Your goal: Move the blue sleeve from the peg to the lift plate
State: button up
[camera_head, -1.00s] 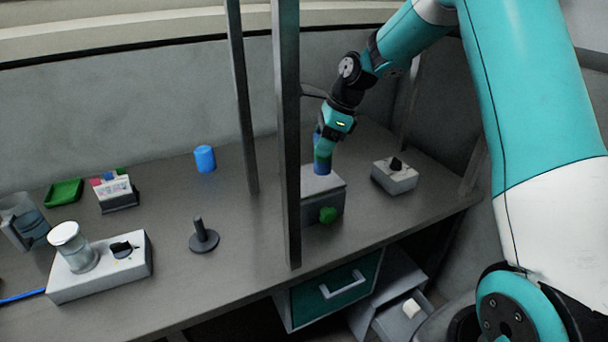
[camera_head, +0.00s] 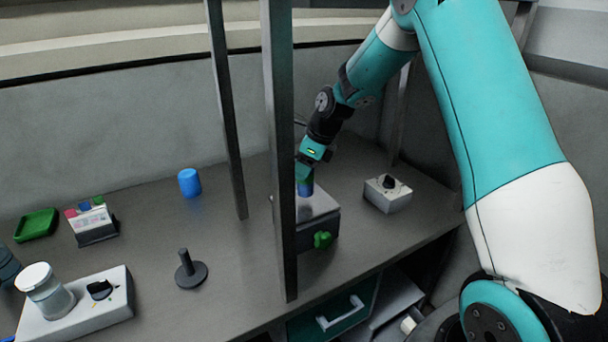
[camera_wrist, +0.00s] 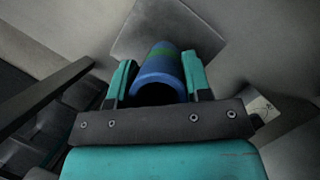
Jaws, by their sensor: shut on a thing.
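My gripper (camera_head: 305,181) is shut on the blue sleeve (camera_head: 305,188). The wrist view shows the sleeve (camera_wrist: 162,72) between both teal fingers, with a green band round it and its open end facing the camera. The lift plate (camera_head: 322,204) is the grey top of a box with a green knob. The sleeve is over its left part, with a dark patch on the plate below it; I cannot tell whether they touch. The plate also shows in the wrist view (camera_wrist: 135,40). The peg (camera_head: 185,263), dark on a round base, stands bare at the left.
A dark upright post (camera_head: 281,150) stands close to the plate's left side, with a second post (camera_head: 226,110) behind. A blue cylinder (camera_head: 189,183) stands on the bench. A switch box (camera_head: 388,195) is right of the plate. A jar (camera_head: 45,291) stands at the front left.

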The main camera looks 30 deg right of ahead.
jog(key=shift+f, duration=1.35)
jog(key=shift+f, duration=0.15)
jog(key=o, duration=1)
jog(key=b+v, duration=0.1)
jog(key=v, duration=1.1)
